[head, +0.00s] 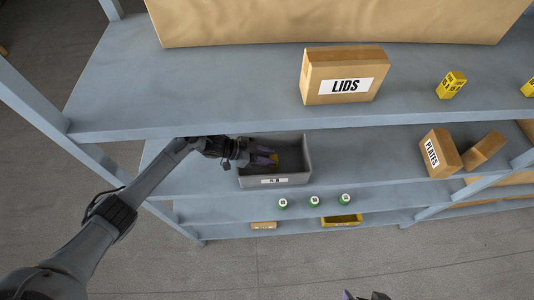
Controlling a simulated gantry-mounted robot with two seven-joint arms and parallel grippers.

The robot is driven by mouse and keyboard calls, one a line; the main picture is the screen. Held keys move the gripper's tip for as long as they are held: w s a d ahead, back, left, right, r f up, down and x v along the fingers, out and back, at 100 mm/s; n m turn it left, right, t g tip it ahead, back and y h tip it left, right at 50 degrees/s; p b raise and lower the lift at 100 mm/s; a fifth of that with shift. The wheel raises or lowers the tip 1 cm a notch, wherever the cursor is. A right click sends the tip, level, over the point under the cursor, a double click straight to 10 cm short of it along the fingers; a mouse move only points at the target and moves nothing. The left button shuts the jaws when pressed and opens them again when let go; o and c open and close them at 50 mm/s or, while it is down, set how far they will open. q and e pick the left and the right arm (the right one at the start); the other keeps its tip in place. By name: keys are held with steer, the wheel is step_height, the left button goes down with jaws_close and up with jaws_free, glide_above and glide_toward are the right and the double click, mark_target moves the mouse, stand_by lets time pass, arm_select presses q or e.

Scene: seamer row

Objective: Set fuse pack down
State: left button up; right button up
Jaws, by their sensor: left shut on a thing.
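My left gripper (268,160) reaches into a grey bin (275,180) on the middle shelf, its purple fingers low between the bin walls. It is shut on a small yellow thing, seemingly the fuse pack (274,158), of which only a little shows beside the fingers. I cannot tell whether the pack touches the bin floor. The bin has a white label on its front, too small to read surely. Of my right gripper (364,296) only the tip shows at the bottom edge, away from the shelves; its opening cannot be judged.
The upper shelf (210,85) overhangs the bin closely behind. It carries a LIDS box (342,78) and a yellow printed pack (451,85). A PLATES box (440,152) stands right on the middle shelf. Green-and-white cans (314,201) and a yellow tray (341,221) sit lower.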

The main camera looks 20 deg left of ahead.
arm_select(q)
steer(key=shift+f+b, duration=0.35)
steer(key=shift+f, duration=0.1)
steer(key=o, duration=0.8)
steer(key=shift+f, duration=0.1)
steer(key=shift+o, duration=1.2)
steer(key=shift+a+f, duration=0.1)
steer(key=shift+f, duration=0.05)
steer(key=shift+r+p, duration=0.35)
steer(key=shift+r, duration=0.05)
steer(key=b+v, duration=0.1)
steer(key=v, duration=1.1)
steer(key=shift+r, duration=0.25)
